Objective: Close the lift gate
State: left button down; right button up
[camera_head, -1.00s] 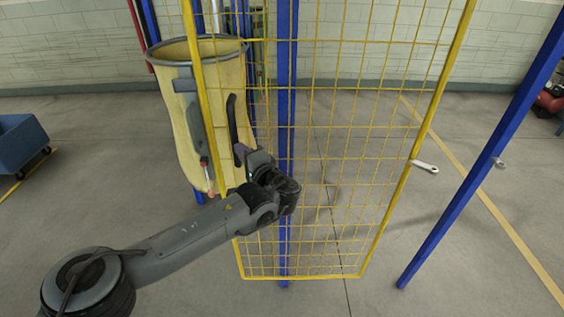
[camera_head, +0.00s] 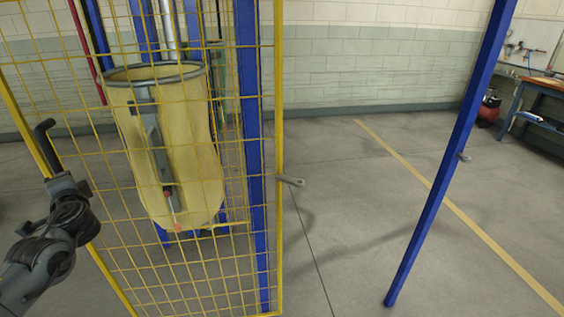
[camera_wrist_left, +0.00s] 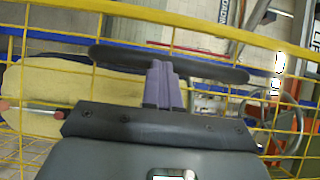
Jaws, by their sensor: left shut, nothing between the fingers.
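The lift gate (camera_head: 277,120) is a yellow frame with wire mesh on the left of the head view. It stands apart from the blue post (camera_head: 440,175), with a wide gap between them. A grey latch tab (camera_head: 291,181) sticks out from the gate's right edge. A black handle (camera_head: 44,137) is on its left side and crosses the left wrist view (camera_wrist_left: 215,70). My left gripper (camera_head: 62,184) is at the handle's lower part, its fingers (camera_wrist_left: 163,85) shut and empty. I cannot tell whether they touch the handle. My right gripper is not in view.
A tan sling bag (camera_head: 205,160) hangs behind the mesh, by blue uprights. A small catch (camera_head: 463,157) sits on the blue post. A workbench (camera_head: 545,85) and red machine (camera_head: 488,110) stand at the far right. The floor between gate and post is clear.

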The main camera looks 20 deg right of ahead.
pick_arm(q)
jog(key=w+a, duration=0.2)
jog(key=a, duration=0.4)
jog(key=shift+a, duration=0.3)
jog(key=shift+d, duration=0.1)
